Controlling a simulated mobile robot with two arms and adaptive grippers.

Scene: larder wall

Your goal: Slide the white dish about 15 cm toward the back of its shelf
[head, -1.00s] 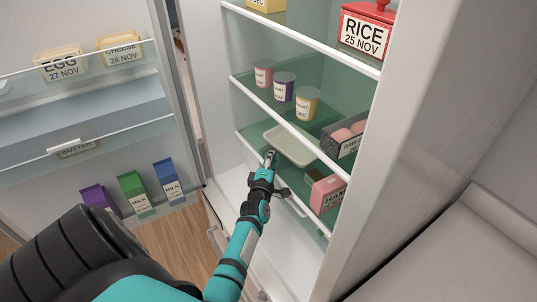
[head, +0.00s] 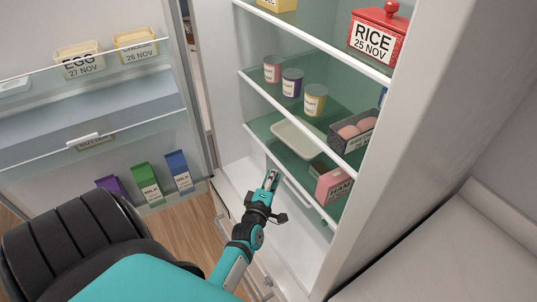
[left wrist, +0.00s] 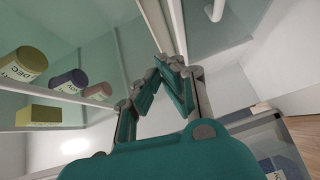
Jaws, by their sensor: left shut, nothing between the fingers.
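The white dish (head: 292,142), a shallow rectangle with rounded corners, lies flat on the lower green glass shelf (head: 262,136) in the head view. It sits back from the shelf's front edge, left of and behind the pink ham box (head: 336,184). My left gripper (head: 272,177) is shut and empty. It is in front of the lower shelf's front edge, apart from the dish. In the left wrist view its closed fingers (left wrist: 173,75) show and the dish cannot be made out. My right gripper is not in view.
Yoghurt pots (head: 292,83) and a dark tray with pink contents (head: 353,132) stand on the shelf above. The red rice tin (head: 377,36) is higher up. The open door with milk cartons (head: 147,183) stands left.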

